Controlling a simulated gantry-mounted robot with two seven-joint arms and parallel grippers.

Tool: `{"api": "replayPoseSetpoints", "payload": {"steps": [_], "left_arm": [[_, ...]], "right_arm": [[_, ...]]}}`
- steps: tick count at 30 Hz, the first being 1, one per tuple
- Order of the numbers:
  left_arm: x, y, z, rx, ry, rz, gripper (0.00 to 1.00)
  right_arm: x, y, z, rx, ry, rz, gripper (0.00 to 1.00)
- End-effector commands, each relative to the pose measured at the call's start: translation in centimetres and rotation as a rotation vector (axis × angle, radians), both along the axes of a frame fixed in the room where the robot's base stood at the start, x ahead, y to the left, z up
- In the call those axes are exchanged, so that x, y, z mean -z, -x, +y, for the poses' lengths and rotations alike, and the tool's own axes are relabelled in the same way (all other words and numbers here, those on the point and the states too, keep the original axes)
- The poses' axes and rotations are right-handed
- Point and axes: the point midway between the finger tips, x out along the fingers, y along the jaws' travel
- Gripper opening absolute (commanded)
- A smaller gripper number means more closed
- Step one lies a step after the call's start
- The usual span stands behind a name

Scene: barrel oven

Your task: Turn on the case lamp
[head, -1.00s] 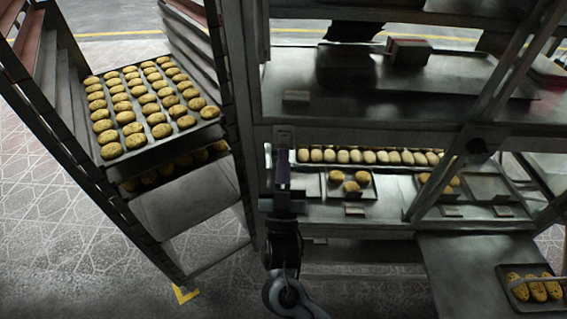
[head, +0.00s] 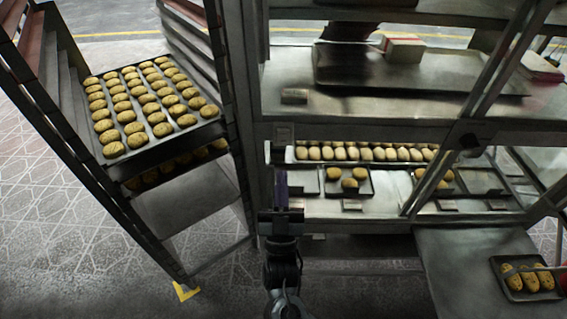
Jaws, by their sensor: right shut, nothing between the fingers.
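The display case (head: 350,132) stands in the middle and right, with metal shelves and a dark frame. The lamp itself is not visible. My left gripper is out of view.
A tall rack (head: 228,110) with a tray of cookies (head: 175,136) stands close on the left. Lower case shelves hold trays of buns (head: 348,184). A box (head: 404,49) is on the upper shelf. A counter (head: 460,290) with a pastry tray (head: 512,290) juts out at lower right.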

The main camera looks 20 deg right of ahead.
Motion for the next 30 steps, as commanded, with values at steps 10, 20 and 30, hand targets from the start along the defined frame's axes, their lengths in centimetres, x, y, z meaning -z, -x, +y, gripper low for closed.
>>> {"api": "replayPoseSetpoints", "payload": {"steps": [10, 20, 30], "left_arm": [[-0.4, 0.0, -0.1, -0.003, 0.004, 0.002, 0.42], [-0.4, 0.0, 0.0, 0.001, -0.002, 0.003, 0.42], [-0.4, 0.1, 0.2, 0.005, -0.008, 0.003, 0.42]], "right_arm": [[4.8, 3.4, 1.7, 0.000, 0.000, 0.001, 0.00], [6.2, 4.4, 2.1, -0.001, 0.000, -0.001, 0.00], [6.2, 4.4, 2.1, -0.001, 0.000, -0.002, 0.00]]}}
